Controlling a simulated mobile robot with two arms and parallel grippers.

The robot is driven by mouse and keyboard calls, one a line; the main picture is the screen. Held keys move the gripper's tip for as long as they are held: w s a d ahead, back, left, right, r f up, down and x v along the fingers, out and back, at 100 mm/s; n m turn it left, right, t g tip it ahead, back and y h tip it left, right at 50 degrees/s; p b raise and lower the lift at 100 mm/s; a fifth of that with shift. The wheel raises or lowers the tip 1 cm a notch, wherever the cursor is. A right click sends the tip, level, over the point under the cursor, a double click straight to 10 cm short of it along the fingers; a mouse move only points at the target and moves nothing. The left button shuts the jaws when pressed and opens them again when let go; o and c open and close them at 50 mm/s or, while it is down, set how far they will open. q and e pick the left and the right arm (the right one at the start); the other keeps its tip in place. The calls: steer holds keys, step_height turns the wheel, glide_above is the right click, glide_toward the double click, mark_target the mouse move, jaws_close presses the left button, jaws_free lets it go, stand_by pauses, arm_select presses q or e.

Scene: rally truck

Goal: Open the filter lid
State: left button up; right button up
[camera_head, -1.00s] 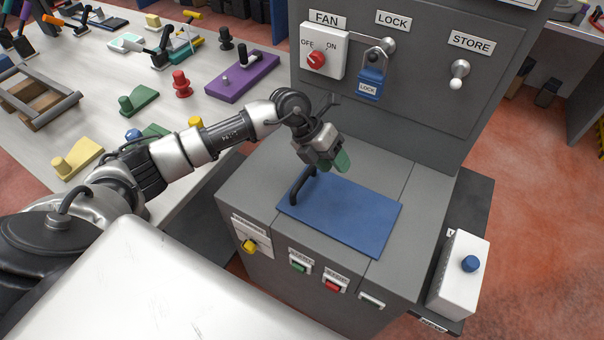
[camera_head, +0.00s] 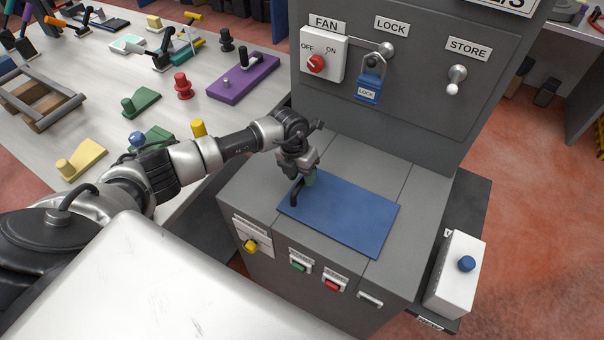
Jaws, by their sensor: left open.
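The filter lid (camera_head: 345,215) is a flat blue panel lying shut on top of the grey cabinet. Its black handle (camera_head: 295,192) stands at the lid's left edge. My left gripper (camera_head: 304,180) is open and points down, right at the handle. I cannot tell whether the fingers touch the handle. My right gripper is not in view.
The grey cabinet (camera_head: 430,115) rises behind the lid with a fan switch (camera_head: 317,63), a blue padlock (camera_head: 368,90) and a store lever (camera_head: 454,82). A white box with a blue button (camera_head: 467,264) stands at right. A cluttered workbench (camera_head: 215,115) is at left.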

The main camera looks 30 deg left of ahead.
arm_select(q)
steer(key=shift+d+f, duration=0.1)
steer(key=shift+f, duration=0.3)
steer(key=shift+c, duration=0.3)
jaws_close()
steer(key=shift+r, duration=0.15)
